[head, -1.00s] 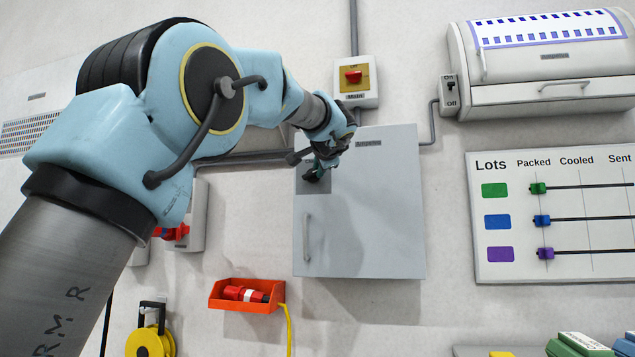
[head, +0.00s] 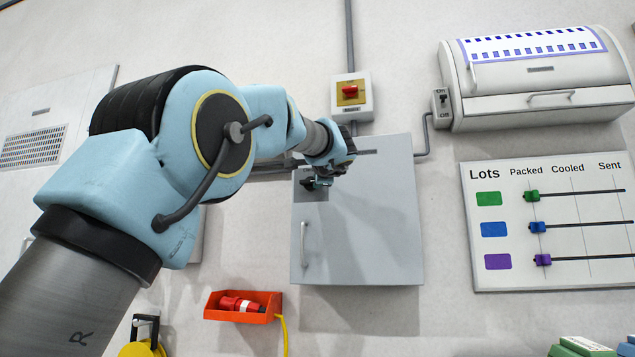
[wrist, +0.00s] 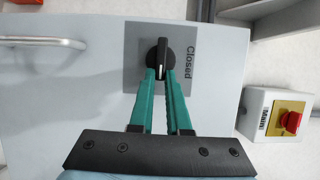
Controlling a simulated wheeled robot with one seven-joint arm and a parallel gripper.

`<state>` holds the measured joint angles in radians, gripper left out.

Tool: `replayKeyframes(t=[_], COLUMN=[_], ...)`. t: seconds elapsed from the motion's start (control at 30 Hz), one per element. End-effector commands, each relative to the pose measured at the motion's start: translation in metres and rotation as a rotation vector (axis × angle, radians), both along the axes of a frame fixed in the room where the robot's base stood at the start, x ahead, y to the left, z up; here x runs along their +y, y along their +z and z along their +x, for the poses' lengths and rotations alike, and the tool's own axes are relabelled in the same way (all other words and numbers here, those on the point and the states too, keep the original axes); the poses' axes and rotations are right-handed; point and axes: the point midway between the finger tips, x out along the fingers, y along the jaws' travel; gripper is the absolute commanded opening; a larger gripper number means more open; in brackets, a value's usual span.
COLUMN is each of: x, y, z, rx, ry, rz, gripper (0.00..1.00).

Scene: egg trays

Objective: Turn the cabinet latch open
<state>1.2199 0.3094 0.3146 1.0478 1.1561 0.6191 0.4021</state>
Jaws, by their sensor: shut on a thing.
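The grey cabinet (head: 372,240) hangs on the wall in the middle of the head view, its door shut. Its black latch knob (wrist: 162,52) sits on a darker grey plate (wrist: 133,72) marked "Closed" in the wrist view. The knob's white-marked grip bar lies along the line of my fingers. My gripper (wrist: 161,74) has green fingers shut on the latch knob's bar, one on each side. In the head view my gripper (head: 318,183) is at the cabinet's upper left, where it partly hides the latch.
A door handle (head: 304,243) is below the latch. A red switch on a yellow plate (head: 351,93) is above the cabinet. An orange bin (head: 262,316) hangs below left. A Lots board (head: 550,270) and a white lidded unit (head: 540,105) are at right.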

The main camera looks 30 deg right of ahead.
Motion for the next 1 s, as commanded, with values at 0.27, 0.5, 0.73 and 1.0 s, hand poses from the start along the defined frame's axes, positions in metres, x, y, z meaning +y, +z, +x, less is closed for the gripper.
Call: replayKeyframes(t=[0.27,0.5,0.73,1.0], x=[0.0,0.0,0.0,0.012], y=[-0.001,-0.001,-0.001,-0.003], z=[0.0,0.0,-0.001,-0.035], rx=[0.0,0.001,0.001,0.001], ry=[0.0,0.0,0.0,-0.003], rz=[0.002,0.001,0.0,-0.002], gripper=[0.22,0.45,0.45,0.45])
